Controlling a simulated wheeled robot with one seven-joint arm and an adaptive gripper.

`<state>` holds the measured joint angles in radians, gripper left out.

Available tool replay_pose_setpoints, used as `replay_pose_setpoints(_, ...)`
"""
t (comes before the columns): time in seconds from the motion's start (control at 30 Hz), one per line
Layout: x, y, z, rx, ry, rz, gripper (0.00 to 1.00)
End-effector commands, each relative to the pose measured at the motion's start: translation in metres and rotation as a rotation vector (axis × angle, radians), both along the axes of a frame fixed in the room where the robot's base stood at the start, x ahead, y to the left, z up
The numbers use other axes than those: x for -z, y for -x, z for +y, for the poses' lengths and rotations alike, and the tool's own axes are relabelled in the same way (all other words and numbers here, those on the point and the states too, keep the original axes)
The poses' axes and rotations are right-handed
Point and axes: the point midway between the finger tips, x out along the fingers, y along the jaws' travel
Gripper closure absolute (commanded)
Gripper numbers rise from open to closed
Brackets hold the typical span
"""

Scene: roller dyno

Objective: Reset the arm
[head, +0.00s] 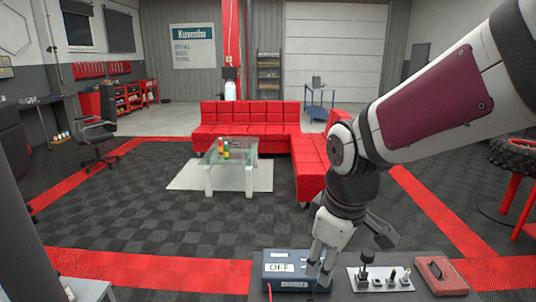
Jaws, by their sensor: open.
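My arm reaches in from the upper right, bent at the elbow, with its wrist pointing down. My gripper (318,276) is open at the bottom of the picture, in front of the right part of a blue box (278,282). The box bears a white "OFF" label and a smaller label below it. The fingers overlap the box in this view; I cannot tell whether they touch it. I see nothing held between them.
A light plate with levers and knobs (380,279) and a red box (441,275) lie right of the blue box. Beyond are a glass table (230,165), a red sofa (240,118), an office chair (95,137) and open checkered floor. A tire (515,155) is at right.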

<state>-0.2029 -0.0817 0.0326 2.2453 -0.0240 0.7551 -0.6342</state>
Motion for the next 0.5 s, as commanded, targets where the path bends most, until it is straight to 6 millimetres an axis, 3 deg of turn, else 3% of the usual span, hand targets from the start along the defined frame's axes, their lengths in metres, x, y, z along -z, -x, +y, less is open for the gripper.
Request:
replay_pose_setpoints(0.03, -0.014, 0.011, -0.01, 0.069, -0.016, -0.027, 0.58)
replay_pose_setpoints(0.2, -0.046, 0.051, -0.039, 0.313, -0.083, -0.097, 0.58)
replay_pose_setpoints(0.5, -0.074, 0.122, -0.074, 0.698, -0.216, -0.208, 0.58)
